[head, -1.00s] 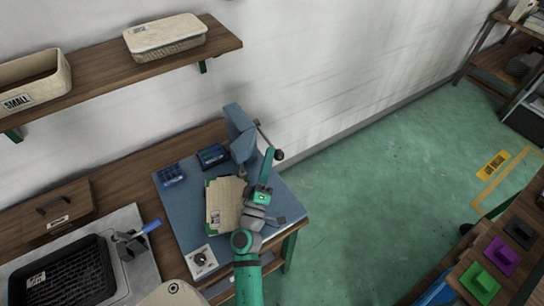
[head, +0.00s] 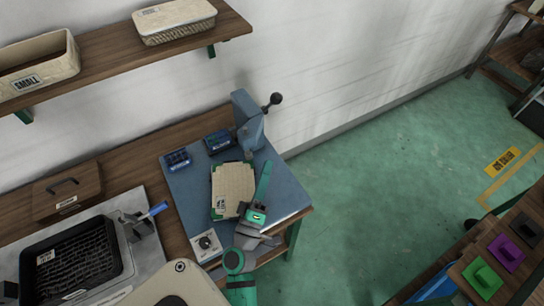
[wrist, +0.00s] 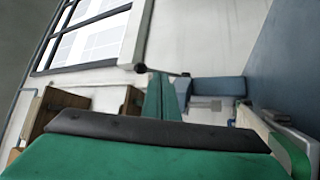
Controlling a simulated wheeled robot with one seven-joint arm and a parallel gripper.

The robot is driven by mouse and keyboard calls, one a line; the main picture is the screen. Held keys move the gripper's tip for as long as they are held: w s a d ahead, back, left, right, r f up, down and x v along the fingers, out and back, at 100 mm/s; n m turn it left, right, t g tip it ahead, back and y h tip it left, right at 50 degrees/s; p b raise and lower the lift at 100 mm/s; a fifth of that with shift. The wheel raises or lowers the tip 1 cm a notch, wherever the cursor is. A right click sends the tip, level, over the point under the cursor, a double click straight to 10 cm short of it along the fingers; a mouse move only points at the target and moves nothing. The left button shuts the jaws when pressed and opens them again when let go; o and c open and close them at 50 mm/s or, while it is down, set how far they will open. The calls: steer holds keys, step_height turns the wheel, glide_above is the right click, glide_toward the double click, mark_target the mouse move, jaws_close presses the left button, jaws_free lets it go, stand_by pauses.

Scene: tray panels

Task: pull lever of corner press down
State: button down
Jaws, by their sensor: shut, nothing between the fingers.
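The corner press (head: 248,120) is a blue-grey upright unit at the far corner of the blue work surface. Its lever ends in a black knob (head: 275,98) and slants up to the right, above the press. In the wrist view the press (wrist: 215,87) is ahead, right of my fingers, and the knob (wrist: 139,68) shows just left of the fingertips. My gripper (head: 267,164) is shut and empty, over the right part of the work surface, on the near side of the press. It appears apart from the lever. In the wrist view my gripper (wrist: 163,78) partly covers the lever rod.
A tan panel with green corners (head: 232,190) lies left of my gripper. Two blue bins (head: 177,159) (head: 219,141) stand left of the press. A control box with a knob (head: 206,244) is at the near edge. Open green floor (head: 370,190) lies to the right.

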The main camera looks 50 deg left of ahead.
steer(key=shift+s+d+r, duration=0.1)
steer(key=shift+s+d, duration=0.35)
steer(key=shift+s, duration=0.4)
steer(key=shift+s+d, duration=0.45)
steer(key=shift+s, duration=0.35)
steer(key=s+d+f+m+g+h, duration=0.1)
steer(key=d+f+m+g+h, duration=0.2)
steer(key=d+f, duration=0.5)
steer(key=s+d+f+m+g+h, duration=0.15)
steer(key=d+f+m, duration=0.3)
steer(key=d, duration=0.55)
steer(key=s+d+r+m+h, duration=0.2)
steer(key=s+d+m+h, duration=0.1)
steer(key=s+d+m, duration=0.2)
steer(key=s+d+r+m+h, duration=0.3)
steer(key=s+d+m, duration=0.3)
steer(key=d+m, duration=0.1)
steer(key=shift+d+t, duration=0.35)
steer(key=shift+d, duration=0.55)
steer(key=shift+r, duration=0.1)
